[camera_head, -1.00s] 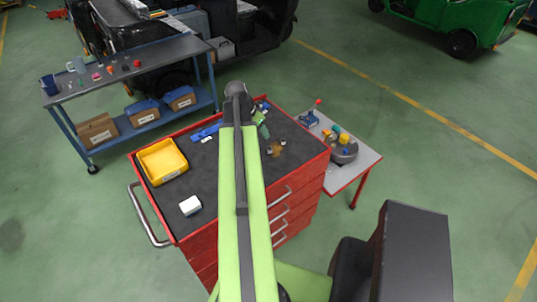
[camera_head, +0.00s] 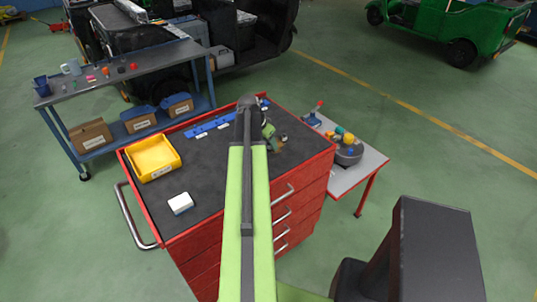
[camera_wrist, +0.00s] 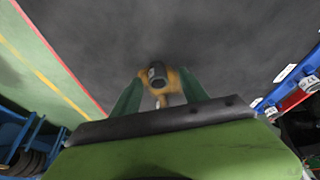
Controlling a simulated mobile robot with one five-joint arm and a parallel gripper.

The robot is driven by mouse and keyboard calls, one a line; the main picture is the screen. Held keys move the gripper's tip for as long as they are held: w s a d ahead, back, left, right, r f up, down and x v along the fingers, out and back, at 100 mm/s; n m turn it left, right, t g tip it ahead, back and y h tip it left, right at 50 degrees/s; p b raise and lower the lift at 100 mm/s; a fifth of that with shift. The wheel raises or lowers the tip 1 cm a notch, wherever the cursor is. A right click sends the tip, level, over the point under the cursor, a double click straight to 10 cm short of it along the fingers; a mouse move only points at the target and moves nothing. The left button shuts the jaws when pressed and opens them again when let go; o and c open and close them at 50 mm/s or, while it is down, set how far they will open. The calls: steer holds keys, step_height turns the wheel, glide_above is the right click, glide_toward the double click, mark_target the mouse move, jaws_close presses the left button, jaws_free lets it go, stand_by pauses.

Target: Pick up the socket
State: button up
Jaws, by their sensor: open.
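In the wrist view a small dark grey piece with a round end, apparently the socket (camera_wrist: 157,71), lies on the dark mat between the ends of my green fingers. Amber-brown parts lie at the finger ends on both sides of it. My gripper (camera_wrist: 159,84) is open around it; whether the fingers touch it cannot be told. In the head view my gripper (camera_head: 274,145) is low over the right part of the red cabinet's top (camera_head: 225,165). The small grey piece there is partly hidden by my gripper.
A yellow bin (camera_head: 153,158) and a white block (camera_head: 180,203) stand on the left of the top. A blue rail (camera_head: 210,126) lies at the back. A side shelf (camera_head: 368,166) holds round parts at the right. A workbench (camera_head: 125,75) stands behind left.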

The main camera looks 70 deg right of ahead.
steer(key=shift+s+d+f, duration=0.1)
steer(key=shift+d+f, duration=0.1)
steer(key=shift+f, duration=0.45)
steer(key=shift+r, duration=0.2)
jaws_close()
